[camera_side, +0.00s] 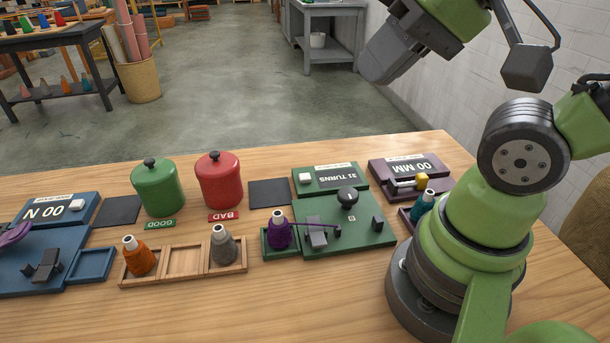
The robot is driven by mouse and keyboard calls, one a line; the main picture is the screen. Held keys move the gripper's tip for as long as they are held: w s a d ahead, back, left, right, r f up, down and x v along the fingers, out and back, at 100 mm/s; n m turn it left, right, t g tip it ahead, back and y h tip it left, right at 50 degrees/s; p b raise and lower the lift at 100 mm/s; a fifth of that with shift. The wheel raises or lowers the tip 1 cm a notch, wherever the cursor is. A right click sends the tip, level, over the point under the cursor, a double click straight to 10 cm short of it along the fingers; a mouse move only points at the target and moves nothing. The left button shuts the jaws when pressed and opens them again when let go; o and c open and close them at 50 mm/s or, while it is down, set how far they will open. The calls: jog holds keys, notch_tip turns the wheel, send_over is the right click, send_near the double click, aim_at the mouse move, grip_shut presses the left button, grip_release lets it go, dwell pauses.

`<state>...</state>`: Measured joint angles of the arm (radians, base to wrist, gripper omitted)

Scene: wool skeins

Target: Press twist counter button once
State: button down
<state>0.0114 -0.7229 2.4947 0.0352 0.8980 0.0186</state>
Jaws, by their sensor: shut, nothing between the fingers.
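The twist counter (330,178) is a green unit on the table right of centre. Its dark display shows a number, perhaps 31, and the word TURNS. A small white button (305,177) sits at its left end, with nothing on it. In front is a green plate (352,239) with a black knob (347,197) and grey clamps. My gripper (378,70) is shut and empty, high above and beyond the table, well away from the button.
A green lidded jar (158,187) marked GOOD and a red one (219,180) marked BAD stand to the left. A wooden tray (184,262) holds orange and grey cones. A purple 00 MM gauge (411,168) is to the right, a blue 00 N unit (57,208) at far left.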

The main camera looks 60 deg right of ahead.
jog(key=w+a+f+m+g+y, duration=0.1)
jog(key=w+f+m+y, duration=0.1)
jog(key=w+m, duration=0.55)
jog(key=m+t+h, duration=0.1)
jog(key=m+t, duration=0.2)
jog(key=m, duration=2.6)
send_over(307, 175)
notch_tip(307, 175, down, 15)
jog(key=shift+f, duration=0.15)
jog(key=shift+f, duration=4.3)
jog(key=shift+f, duration=0.4)
